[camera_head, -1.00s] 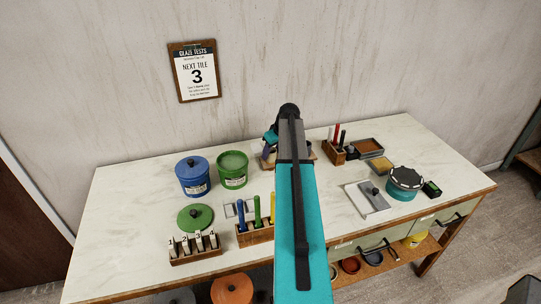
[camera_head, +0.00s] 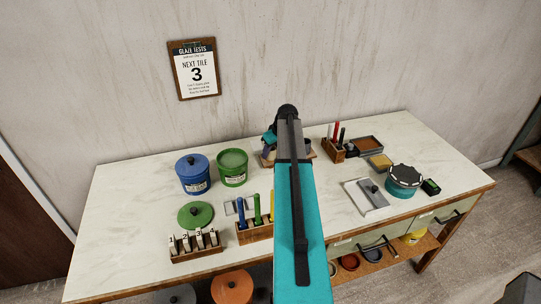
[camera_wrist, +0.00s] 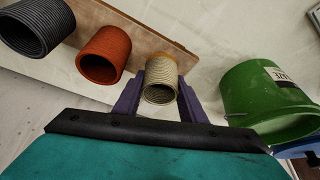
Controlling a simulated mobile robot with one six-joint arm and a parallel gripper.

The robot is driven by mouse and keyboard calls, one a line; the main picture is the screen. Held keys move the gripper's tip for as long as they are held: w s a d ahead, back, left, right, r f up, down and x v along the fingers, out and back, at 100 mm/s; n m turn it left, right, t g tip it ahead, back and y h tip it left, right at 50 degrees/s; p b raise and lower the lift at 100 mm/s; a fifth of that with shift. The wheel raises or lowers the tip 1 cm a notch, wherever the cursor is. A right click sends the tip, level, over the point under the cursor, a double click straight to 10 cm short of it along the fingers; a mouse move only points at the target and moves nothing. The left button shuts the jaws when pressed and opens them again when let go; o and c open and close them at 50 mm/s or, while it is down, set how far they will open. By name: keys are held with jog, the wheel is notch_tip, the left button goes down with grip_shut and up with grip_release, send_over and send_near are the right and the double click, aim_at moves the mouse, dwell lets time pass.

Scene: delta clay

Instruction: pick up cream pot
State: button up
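The cream pot (camera_wrist: 161,82) is a small ribbed cylinder in the wrist view, with its open mouth towards the camera. It stands on a wooden board (camera_wrist: 128,32). My gripper (camera_wrist: 160,92) has its two purple fingers spread, one on each side of the pot. Whether the fingers touch the pot is not clear. In the head view my gripper (camera_head: 268,147) is over the back of the table, and my arm hides most of the board and the pot.
A rust-red pot (camera_wrist: 103,56) and a dark grey ribbed pot (camera_wrist: 38,27) stand to the left on the board. A green tub (camera_wrist: 262,92) is close on the right. A blue lidded tub (camera_head: 193,176) and a tool rack (camera_head: 254,232) stand on the table (camera_head: 130,215).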

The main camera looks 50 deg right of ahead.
jog(key=shift+r, duration=0.1)
dwell(0.3)
jog(key=shift+r+b, duration=1.1)
jog(key=shift+r, duration=0.45)
jog(key=s+b, duration=0.1)
jog(key=s, duration=0.4)
jog(key=s+d+r+b, duration=0.1)
jog(key=s+b, duration=0.1)
jog(key=s, duration=0.3)
jog(key=s+b, duration=0.2)
jog(key=s, duration=0.4)
jog(key=shift+d+r, duration=0.3)
jog(key=shift+r, duration=0.05)
jog(key=shift+w, duration=0.1)
